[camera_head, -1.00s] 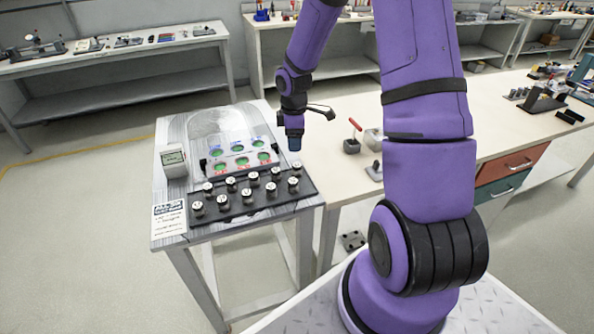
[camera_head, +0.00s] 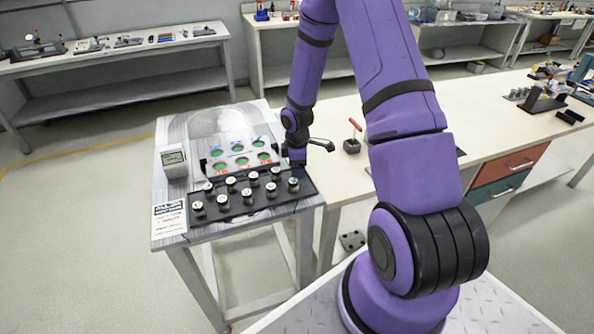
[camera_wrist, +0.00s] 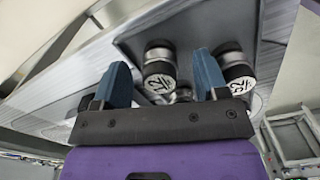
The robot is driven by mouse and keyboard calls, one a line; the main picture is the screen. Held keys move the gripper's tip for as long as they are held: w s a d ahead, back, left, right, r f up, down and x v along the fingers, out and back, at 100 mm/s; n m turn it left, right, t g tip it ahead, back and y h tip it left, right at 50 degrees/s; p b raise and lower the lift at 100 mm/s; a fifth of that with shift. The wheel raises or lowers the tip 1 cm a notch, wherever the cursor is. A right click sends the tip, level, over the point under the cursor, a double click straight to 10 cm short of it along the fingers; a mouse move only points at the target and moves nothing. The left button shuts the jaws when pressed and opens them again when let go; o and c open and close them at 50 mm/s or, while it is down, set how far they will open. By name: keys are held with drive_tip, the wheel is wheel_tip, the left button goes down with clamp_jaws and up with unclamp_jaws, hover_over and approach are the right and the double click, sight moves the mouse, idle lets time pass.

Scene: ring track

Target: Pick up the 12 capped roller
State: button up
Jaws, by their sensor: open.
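The cap numbers are too small to read there. In the wrist view, one roller (camera_wrist: 159,64) shows between my open fingers, its cap seeming to read 12. Another roller (camera_wrist: 237,70) stands to the right, beyond the right finger, its number unclear. A third is mostly hidden behind my gripper body. My gripper (camera_head: 297,163) is open and empty, low by the tray's right back end; it also shows in the wrist view (camera_wrist: 163,78) with two blue fingers.
A panel with green discs (camera_head: 238,152) stands behind the tray. A small white device (camera_head: 174,160) and a printed card (camera_head: 169,217) sit on the table's left side. A long workbench (camera_head: 335,183) adjoins on the right, with a red-handled block (camera_head: 352,144) near my gripper.

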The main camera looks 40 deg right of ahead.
drive_tip(key=shift+f, duration=0.35)
drive_tip(key=c, duration=1.1)
